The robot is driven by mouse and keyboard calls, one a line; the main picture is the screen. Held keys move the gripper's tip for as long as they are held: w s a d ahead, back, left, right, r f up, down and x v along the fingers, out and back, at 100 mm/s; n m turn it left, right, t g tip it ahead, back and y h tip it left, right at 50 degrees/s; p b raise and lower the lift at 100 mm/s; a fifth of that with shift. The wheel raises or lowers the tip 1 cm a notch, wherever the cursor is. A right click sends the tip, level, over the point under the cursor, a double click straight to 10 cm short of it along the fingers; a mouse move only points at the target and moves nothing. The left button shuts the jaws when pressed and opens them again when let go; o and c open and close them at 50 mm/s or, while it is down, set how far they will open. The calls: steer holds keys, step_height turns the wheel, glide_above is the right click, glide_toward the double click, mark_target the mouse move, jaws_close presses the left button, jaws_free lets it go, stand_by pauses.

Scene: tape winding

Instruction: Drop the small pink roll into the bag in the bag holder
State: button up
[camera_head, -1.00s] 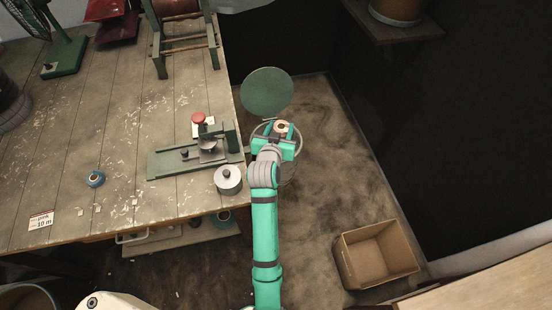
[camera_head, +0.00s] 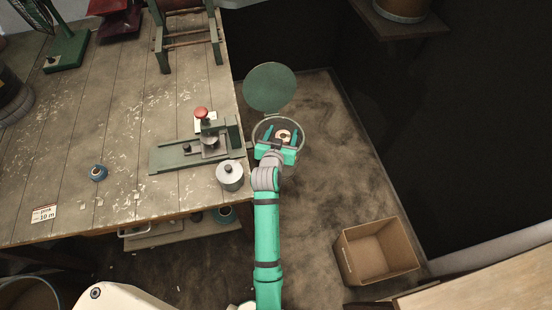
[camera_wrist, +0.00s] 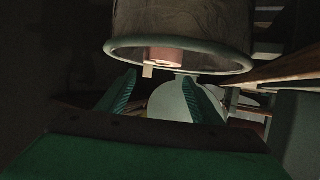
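The small pink roll (camera_head: 284,136) shows pale-rimmed inside the round hoop of the bag holder (camera_head: 303,128). In the wrist view the roll (camera_wrist: 172,56) is within the bag mouth, behind the hoop's rim (camera_wrist: 120,48), with a short pale end sticking out. The bag (camera_wrist: 185,20) hangs from this hoop. My gripper (camera_head: 282,132) is at the near side of the hoop. Its fingers are spread wide in the wrist view (camera_wrist: 163,84), with nothing between them and the roll apart from them. How deep the roll sits is hard to tell.
A round green plate (camera_head: 270,88) stands behind the hoop. The workbench (camera_head: 130,110) on the left carries a green device (camera_head: 180,155) with a red knob and a metal pot (camera_head: 230,176). An open cardboard box (camera_head: 377,252) stands on the floor at lower right.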

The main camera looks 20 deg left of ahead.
stand_by(0.3)
steer(key=v, duration=1)
steer(key=shift+s+r, duration=0.15)
steer(key=shift+s, duration=0.25)
steer(key=s+d+f, duration=0.3)
steer(key=s+d, duration=0.3)
steer(key=s, duration=0.3)
steer(key=s+d+f, duration=0.2)
steer(key=s+d, duration=0.3)
steer(key=s, duration=0.4)
steer(key=s+d+r+m+t+h, duration=0.1)
steer(key=s+d+r, duration=0.2)
steer(key=s, duration=0.5)
steer(key=s+d+r+t+h, duration=0.1)
steer(key=s+d+r, duration=0.3)
steer(key=s, duration=0.4)
steer(key=shift+m, duration=0.4)
steer(key=shift+c, duration=0.6)
